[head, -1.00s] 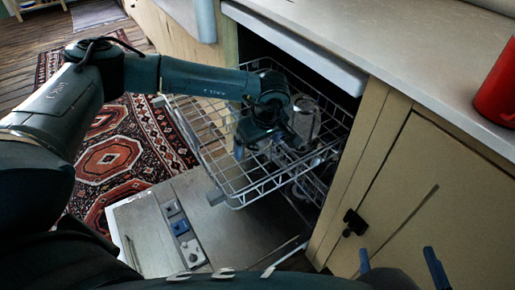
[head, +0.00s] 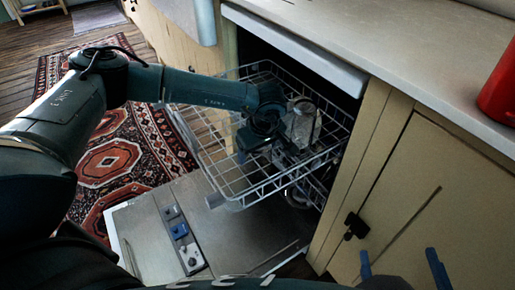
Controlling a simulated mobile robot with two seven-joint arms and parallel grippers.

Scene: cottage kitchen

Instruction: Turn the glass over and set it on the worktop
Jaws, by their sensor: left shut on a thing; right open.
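The glass (head: 302,124) is clear and stands in the upper rack (head: 232,190) of the open dishwasher. My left gripper (head: 290,142) reaches into the rack from the left and is shut on the glass, close to its lower left side. The fingertips are partly hidden by the wrist and the dark rack behind. My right gripper (head: 401,268) shows only as two blue fingertips at the bottom right edge; they are apart with nothing between them. The worktop (head: 400,55) runs above the dishwasher to the right.
The dishwasher door (head: 235,225) lies folded down below the rack. A red container (head: 499,88) stands on the worktop at the right edge. The worktop left of it is bare. A cabinet door (head: 415,185) with a dark knob is right of the dishwasher. A patterned rug lies at left.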

